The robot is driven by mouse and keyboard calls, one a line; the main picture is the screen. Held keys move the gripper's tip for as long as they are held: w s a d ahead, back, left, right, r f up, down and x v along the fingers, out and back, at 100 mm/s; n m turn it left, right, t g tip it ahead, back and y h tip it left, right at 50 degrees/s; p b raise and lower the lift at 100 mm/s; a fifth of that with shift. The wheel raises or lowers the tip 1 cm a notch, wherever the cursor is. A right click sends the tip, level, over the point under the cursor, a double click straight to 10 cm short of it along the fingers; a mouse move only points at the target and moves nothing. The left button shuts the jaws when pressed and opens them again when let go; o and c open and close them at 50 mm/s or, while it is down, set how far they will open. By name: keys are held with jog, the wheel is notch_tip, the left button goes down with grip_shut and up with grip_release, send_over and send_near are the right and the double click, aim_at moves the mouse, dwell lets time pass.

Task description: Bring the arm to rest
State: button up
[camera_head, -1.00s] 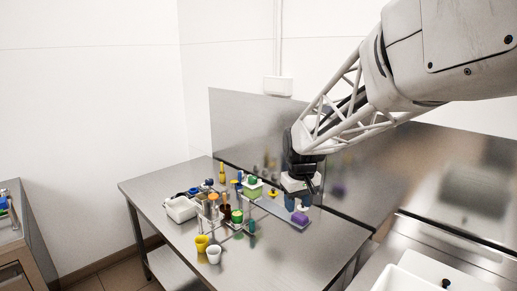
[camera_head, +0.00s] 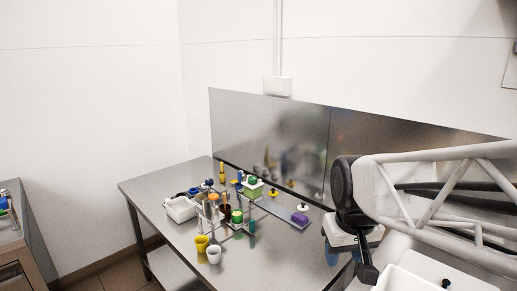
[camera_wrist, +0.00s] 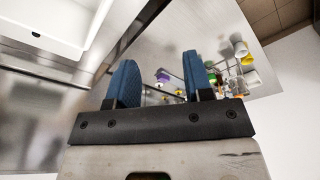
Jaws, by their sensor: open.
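My gripper shows in the wrist view (camera_wrist: 158,82) with its two blue fingers spread apart and nothing between them but the distant table. In the head view my gripper (camera_head: 345,256) hangs at the right end of the steel table (camera_head: 290,262), near the white sink. Its fingers are partly hidden there by my own wrist. My arm comes in from the right edge of the head view.
A purple-topped item (camera_head: 299,218) stands on a flat tray at the table's back. A yellow cup (camera_head: 201,244), a white cup (camera_head: 214,254), a white bin (camera_head: 180,208) and a rack of colourful items crowd the left. A white sink (camera_head: 405,281) lies at lower right.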

jog(key=s+d+f+m, duration=0.1)
jog(key=s+f, duration=0.1)
jog(key=s, duration=0.8)
jog(key=shift+d+f, duration=0.25)
